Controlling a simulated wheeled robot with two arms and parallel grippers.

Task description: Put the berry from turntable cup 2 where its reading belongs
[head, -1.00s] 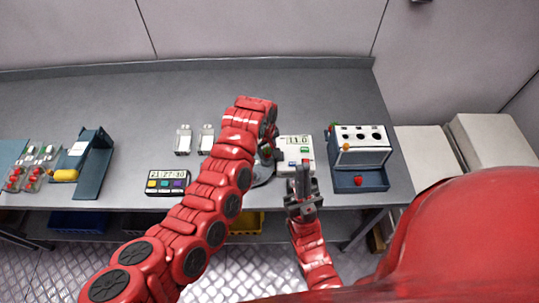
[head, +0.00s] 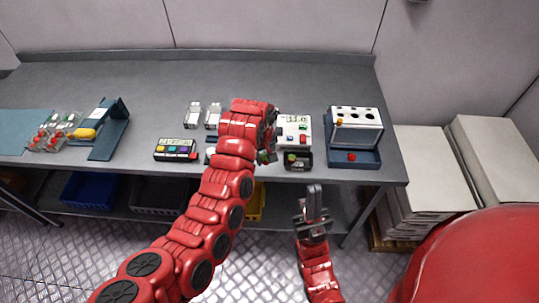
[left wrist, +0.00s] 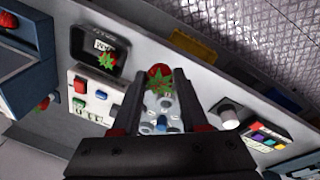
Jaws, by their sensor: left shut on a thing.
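My left gripper (head: 268,150) is over the turntable, left of the white reader (head: 295,128). In the left wrist view its fingers (left wrist: 157,85) are shut on a red berry with green leaves (left wrist: 160,73). The turntable (left wrist: 160,108) with several pale cups shows behind the fingers; in the head view my left arm mostly hides it. A dark pan (head: 299,160) at the reader's front holds another berry with green leaves, also seen in the left wrist view (left wrist: 107,62). My right gripper (head: 313,205) is empty in front of the table edge, its fingers close together.
A blue stand (head: 356,157) with a white holed top is at the right, with a red item in its tray. A display box with coloured buttons (head: 176,149), two clear holders (head: 203,115) and clear racks of red berries (head: 55,130) lie left. The back of the table is clear.

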